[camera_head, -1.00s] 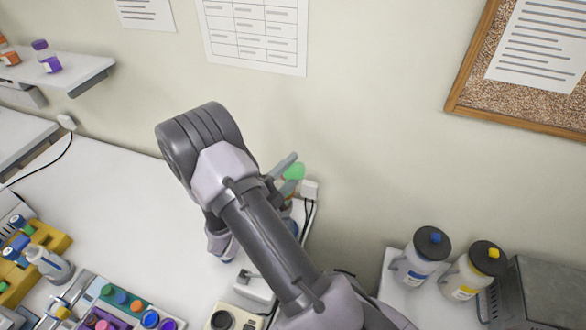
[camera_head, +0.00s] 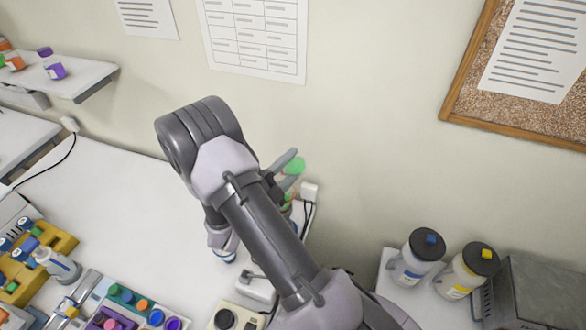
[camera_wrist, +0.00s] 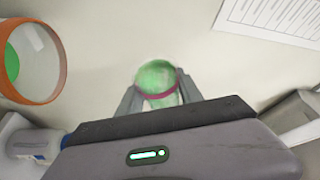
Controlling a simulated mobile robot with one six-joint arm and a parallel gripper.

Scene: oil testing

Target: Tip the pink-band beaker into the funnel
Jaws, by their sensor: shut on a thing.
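The pink-band beaker (camera_wrist: 157,78) is between my gripper's two grey fingers in the wrist view, with green contents and a pink band around it. My gripper (camera_wrist: 160,98) is shut on it. In the head view the beaker shows as a green patch (camera_head: 294,166) beside a grey finger of my gripper (camera_head: 285,163), in front of the wall. A wide clear vessel with an orange rim (camera_wrist: 55,62) and green inside is cut off at the left of the wrist view. It may be the funnel; I cannot tell. My arm hides much of the bench around it.
A colored rack (camera_head: 128,298) and a yellow rack (camera_head: 62,236) stand at the lower left. A white device with a dark knob (camera_head: 225,319) is below my arm. Two capped bottles (camera_head: 417,257) (camera_head: 465,270) stand at right. The white bench (camera_head: 110,200) is clear in the middle.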

